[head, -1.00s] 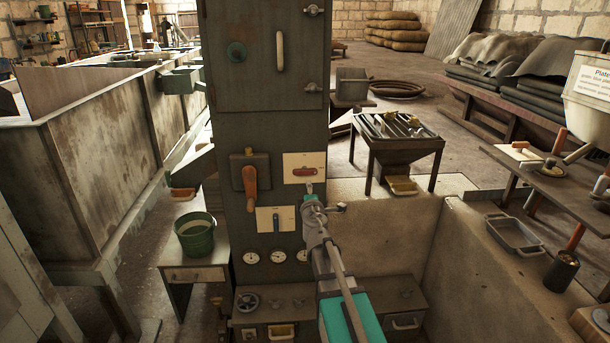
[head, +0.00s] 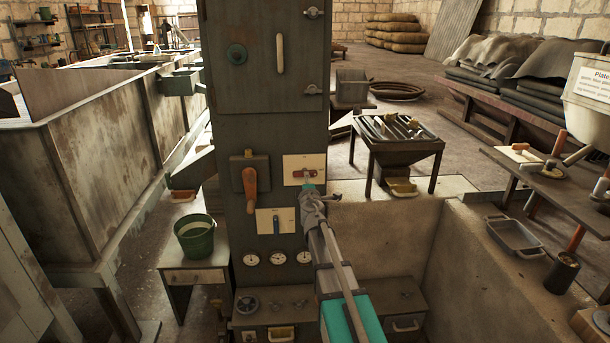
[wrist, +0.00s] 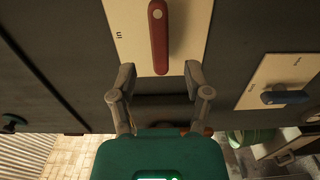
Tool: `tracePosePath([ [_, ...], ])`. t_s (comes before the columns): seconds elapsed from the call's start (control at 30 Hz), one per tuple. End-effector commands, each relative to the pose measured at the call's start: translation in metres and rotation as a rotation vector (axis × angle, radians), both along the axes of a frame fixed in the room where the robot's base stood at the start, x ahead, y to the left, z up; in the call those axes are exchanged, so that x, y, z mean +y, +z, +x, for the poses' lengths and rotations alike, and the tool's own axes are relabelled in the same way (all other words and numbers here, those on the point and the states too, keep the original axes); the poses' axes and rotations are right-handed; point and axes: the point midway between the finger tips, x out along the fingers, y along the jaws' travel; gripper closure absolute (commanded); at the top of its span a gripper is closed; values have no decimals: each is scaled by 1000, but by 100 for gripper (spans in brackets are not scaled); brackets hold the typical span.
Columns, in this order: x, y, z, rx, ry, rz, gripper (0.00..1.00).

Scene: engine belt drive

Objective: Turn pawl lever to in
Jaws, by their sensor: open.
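The pawl lever is a red bar (head: 304,174) lying level on a pale plate (head: 290,162) on the front of the dark cabinet. In the wrist view the red lever (wrist: 159,45) runs down the picture, with a round pin near its upper end. The plate there carries the lettering "in" (wrist: 118,35) left of the lever. My gripper (wrist: 158,78) is open, its two fingers apart to either side of the lever's lower end. No contact shows. In the head view my gripper (head: 309,190) is just below the lever and partly covers the plate.
A second pale plate with a blue lever (head: 276,224) sits below; it also shows in the wrist view (wrist: 286,97). An orange-handled crank (head: 250,188) is to the left. Gauges (head: 278,258) lie beneath. A green bucket (head: 195,236) stands on a side table.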

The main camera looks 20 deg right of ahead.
Motion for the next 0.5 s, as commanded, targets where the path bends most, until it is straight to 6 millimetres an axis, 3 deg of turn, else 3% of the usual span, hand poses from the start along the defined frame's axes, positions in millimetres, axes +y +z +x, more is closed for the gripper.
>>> tracePosePath([
  [0.2, -10, 0, 36, 0, 0, 0, 37],
  [0.5, -16, 0, 60, 0, 0, 0, 37],
])
